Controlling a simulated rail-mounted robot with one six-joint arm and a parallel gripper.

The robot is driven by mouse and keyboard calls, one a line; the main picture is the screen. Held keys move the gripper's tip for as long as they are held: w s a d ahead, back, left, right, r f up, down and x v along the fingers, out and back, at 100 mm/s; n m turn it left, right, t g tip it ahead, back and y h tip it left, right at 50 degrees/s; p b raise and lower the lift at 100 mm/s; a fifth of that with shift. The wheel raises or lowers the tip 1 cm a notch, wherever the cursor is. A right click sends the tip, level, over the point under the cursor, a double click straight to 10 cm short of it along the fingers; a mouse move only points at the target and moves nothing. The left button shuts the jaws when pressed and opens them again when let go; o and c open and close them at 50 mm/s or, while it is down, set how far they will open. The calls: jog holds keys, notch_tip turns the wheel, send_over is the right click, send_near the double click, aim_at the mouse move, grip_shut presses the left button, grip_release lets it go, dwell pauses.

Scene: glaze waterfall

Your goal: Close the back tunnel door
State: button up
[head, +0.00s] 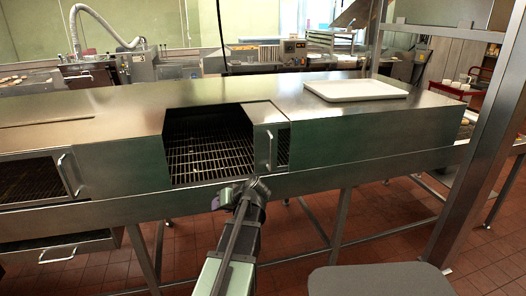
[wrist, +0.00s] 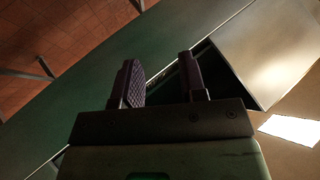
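A long steel tunnel (head: 350,145) crosses the head view. Its middle opening shows a wire grate (head: 205,158), and a steel door (head: 264,138) with a vertical bar handle (head: 269,150) stands open at the opening's right side. A second opening at the left also has an open door (head: 70,175) with a handle. I cannot tell which is called the back door. My gripper (head: 242,190) is low in front of the middle opening, below the door handle.
A white tray (head: 355,90) lies on the tunnel top. A steel post (head: 480,150) stands at the right and a grey seat-like surface (head: 380,280) at the bottom right. A lower panel with a handle (head: 57,257) is at the left. Red tiled floor (head: 385,215) shows below the tunnel.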

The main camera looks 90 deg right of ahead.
aim_at(272, 150)
jog(key=s+d+r+h, duration=0.3)
jog(key=s+r+h, duration=0.1)
jog(key=s, duration=0.6)
jog(key=s+d+r+h, duration=0.3)
jog(key=s+h, duration=0.1)
jog(key=s, duration=0.6)
jog(key=w+d+r+h, duration=0.1)
jog(key=d, duration=0.3)
jog(key=w+d+r+n+h, duration=0.1)
jog(key=d, duration=0.3)
jog(key=w+d+r+n+h, duration=0.1)
jog(key=d+r, duration=0.1)
jog(key=d, duration=0.2)
jog(key=shift+w+d+g, duration=0.15)
jog(key=shift+w+g, duration=0.1)
jog(key=shift+g, duration=0.15)
jog(key=shift+c, duration=0.4)
grip_shut()
